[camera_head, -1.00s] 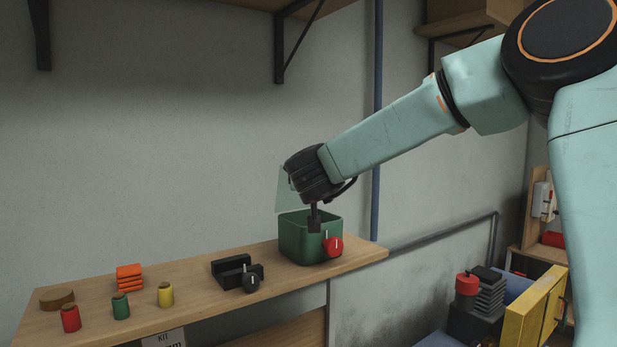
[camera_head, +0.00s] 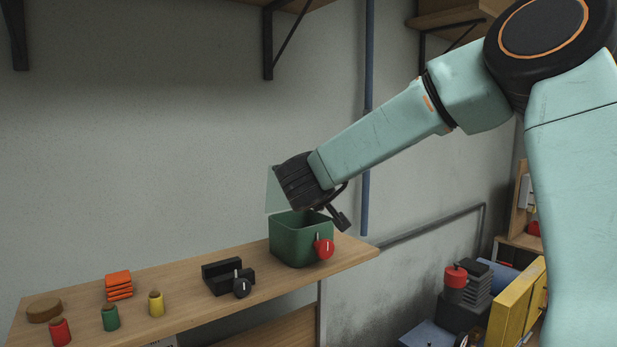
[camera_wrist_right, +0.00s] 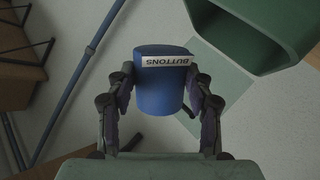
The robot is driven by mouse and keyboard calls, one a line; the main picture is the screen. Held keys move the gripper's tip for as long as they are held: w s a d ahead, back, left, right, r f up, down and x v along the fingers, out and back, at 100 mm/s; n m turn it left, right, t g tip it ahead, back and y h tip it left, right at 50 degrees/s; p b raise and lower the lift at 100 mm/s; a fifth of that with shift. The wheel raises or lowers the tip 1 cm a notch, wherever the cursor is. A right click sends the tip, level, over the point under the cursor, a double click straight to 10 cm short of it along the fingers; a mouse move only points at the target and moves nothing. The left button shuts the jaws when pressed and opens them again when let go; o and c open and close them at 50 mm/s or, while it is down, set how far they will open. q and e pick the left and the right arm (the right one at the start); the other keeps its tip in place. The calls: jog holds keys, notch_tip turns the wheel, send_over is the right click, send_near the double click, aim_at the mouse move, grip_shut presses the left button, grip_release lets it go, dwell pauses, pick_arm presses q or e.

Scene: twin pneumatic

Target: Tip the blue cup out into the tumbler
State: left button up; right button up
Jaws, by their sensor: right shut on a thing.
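A blue cup (camera_wrist_right: 158,90) with a white label reading BUTTONS, upside down in the picture, is between the fingers of my right gripper (camera_wrist_right: 160,95) in the right wrist view. The gripper is shut on it. I cannot make out the cup's contents or, in the head view, the cup itself. In the head view my right gripper (camera_head: 338,216) is tilted just above the green open-topped tub (camera_head: 290,242), the only tumbler-like container I see. The tub also shows at the upper right of the right wrist view (camera_wrist_right: 235,38), apart from the cup. My left gripper is out of view.
On the wooden shelf (camera_head: 190,290) are a black holder (camera_head: 222,280), a stack of orange pieces (camera_head: 119,287) and red, green and yellow corked jars (camera_head: 156,304). A red round tag (camera_head: 324,248) is at the tub's front. A blue pipe (camera_head: 367,130) runs up the wall.

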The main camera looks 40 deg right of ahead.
jog(key=shift+w+d+f+n+g+h, duration=0.1)
jog(key=shift+d+f+n+g+h, duration=0.1)
jog(key=shift+n, duration=0.35)
jog(key=shift+d+f+n+g+h, duration=0.1)
jog(key=shift+f+n+g, duration=0.1)
jog(key=shift+n, duration=0.35)
jog(key=shift+f+n, duration=0.15)
jog(key=shift+n, duration=0.35)
jog(key=shift+s+a+n+g+h, duration=0.2)
jog(key=shift+n+g+h, duration=0.25)
jog(key=shift+n, duration=0.65)
jog(key=shift+w+a+r+n+h, duration=0.15)
jog(key=shift+n+h, duration=0.1)
jog(key=shift+n, duration=0.25)
jog(key=shift+w+a+r+n+h, duration=0.1)
jog(key=shift+n+h, duration=0.1)
jog(key=shift+n, duration=0.3)
jog(key=n, duration=0.2)
jog(key=w+n+h, duration=0.1)
jog(key=shift+w+a+n+g, duration=0.2)
jog(key=shift+n+g, duration=0.15)
jog(key=shift+n, duration=0.05)
jog(key=shift+a+r+n, duration=0.2)
jog(key=shift+n, duration=0.2)
jog(key=shift+s+r, duration=0.1)
jog(key=shift+w+d, duration=0.1)
jog(key=shift+w, duration=0.1)
jog(key=shift+s, duration=0.25)
